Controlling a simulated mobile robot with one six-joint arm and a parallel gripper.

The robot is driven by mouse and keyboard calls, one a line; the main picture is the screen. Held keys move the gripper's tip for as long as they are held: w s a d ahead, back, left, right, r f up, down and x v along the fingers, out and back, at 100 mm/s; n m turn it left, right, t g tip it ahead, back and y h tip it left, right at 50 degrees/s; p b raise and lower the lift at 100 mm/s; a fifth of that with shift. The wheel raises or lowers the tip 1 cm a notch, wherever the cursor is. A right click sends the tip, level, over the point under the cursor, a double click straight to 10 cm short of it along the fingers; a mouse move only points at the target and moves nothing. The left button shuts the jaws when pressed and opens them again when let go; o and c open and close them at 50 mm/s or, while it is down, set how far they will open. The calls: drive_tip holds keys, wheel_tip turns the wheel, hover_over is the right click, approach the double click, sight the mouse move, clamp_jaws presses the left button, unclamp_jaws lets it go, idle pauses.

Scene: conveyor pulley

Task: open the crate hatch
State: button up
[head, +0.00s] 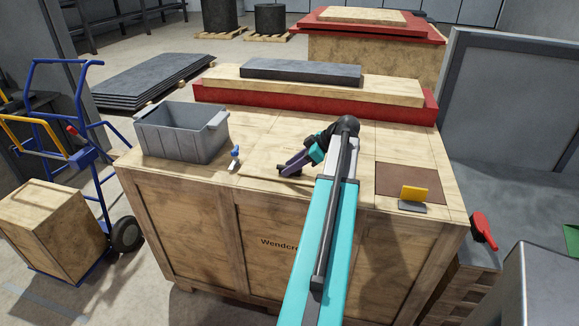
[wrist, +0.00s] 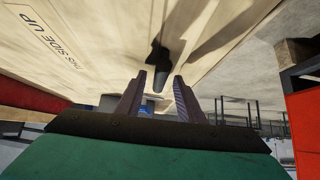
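The large wooden crate (head: 185,215) fills the middle of the head view. My gripper (head: 283,170), with purple fingers, is low over the crate top, left of my teal arm. In the wrist view my gripper (wrist: 158,85) is open, its two fingers apart. A dark handle-like piece (wrist: 158,54) with a grey rounded end shows on the wood just past the fingertips, roughly in line with the gap; I cannot tell if it touches them. The hatch outline is not clear near my gripper. A brown square panel (head: 408,177) is set in the crate top at right.
A grey bin (head: 180,140) stands on the crate's left end, with a small blue-and-white item (head: 235,158) beside it. A yellow-and-grey object (head: 413,197) sits at the right front. A red-edged board stack (head: 310,95) lies behind. A blue hand truck (head: 85,150) stands left.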

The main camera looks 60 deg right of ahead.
drive_tip(key=shift+w+a+f, duration=0.1)
drive_tip(key=shift+w+f, duration=0.25)
drive_tip(key=shift+f, duration=0.05)
